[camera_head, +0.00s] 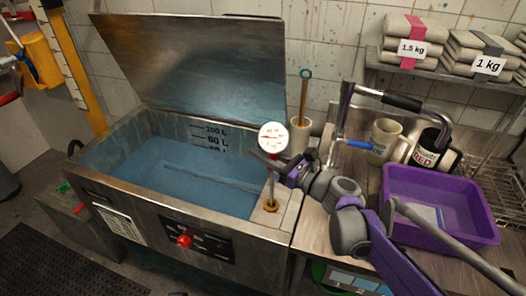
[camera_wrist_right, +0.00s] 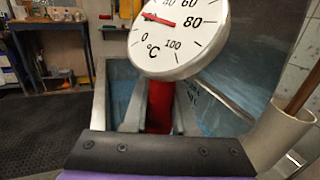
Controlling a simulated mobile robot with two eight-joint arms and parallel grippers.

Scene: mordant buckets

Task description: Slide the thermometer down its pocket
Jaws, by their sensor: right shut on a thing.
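The thermometer (camera_head: 273,137) has a round white dial with a red needle. It stands about upright above the right end of the vat. Its thin stem runs down to a brass-coloured pocket (camera_head: 271,206) in the vat's rim ledge. I cannot tell how deep the tip sits in it. My right gripper (camera_head: 273,161) is shut on the thermometer just under the dial. In the right wrist view the dial (camera_wrist_right: 176,32) fills the upper middle, and its red neck (camera_wrist_right: 160,104) is between the fingers. The pocket is hidden there. My left gripper is not in view.
The steel vat (camera_head: 188,235) holds blue liquid, and its lid (camera_head: 200,60) is raised. A beige holder (camera_head: 299,135) with a wooden-handled stick stands close behind the dial. A purple tub (camera_head: 440,235), mugs (camera_head: 386,138) and a tap (camera_head: 400,102) are at the right.

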